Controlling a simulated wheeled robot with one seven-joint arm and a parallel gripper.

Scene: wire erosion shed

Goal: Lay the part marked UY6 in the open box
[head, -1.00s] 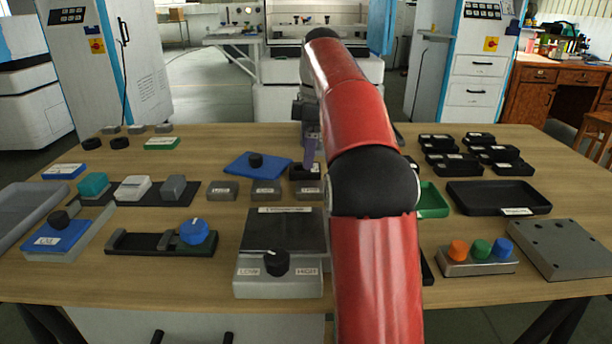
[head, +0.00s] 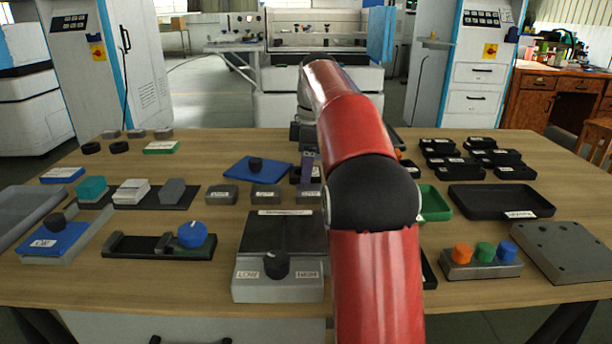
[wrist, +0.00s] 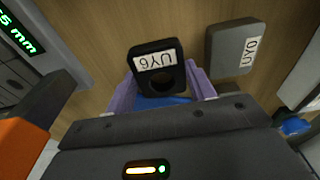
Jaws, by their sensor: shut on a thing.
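The part marked UY6 (wrist: 148,48) is a black block with a round hole and a white label, which reads upside down in the wrist view. My gripper (wrist: 163,88) has its two purple fingers on either side of this part and is shut on it. In the head view my gripper (head: 307,166) is low at mid-table, partly hidden by my red arm. I cannot tell which one is the open box.
A grey block marked UY0 (wrist: 238,38) lies close beside the UY6 part. A grey device with a dial (head: 250,285) stands in front. Bare table lies at the far right back.

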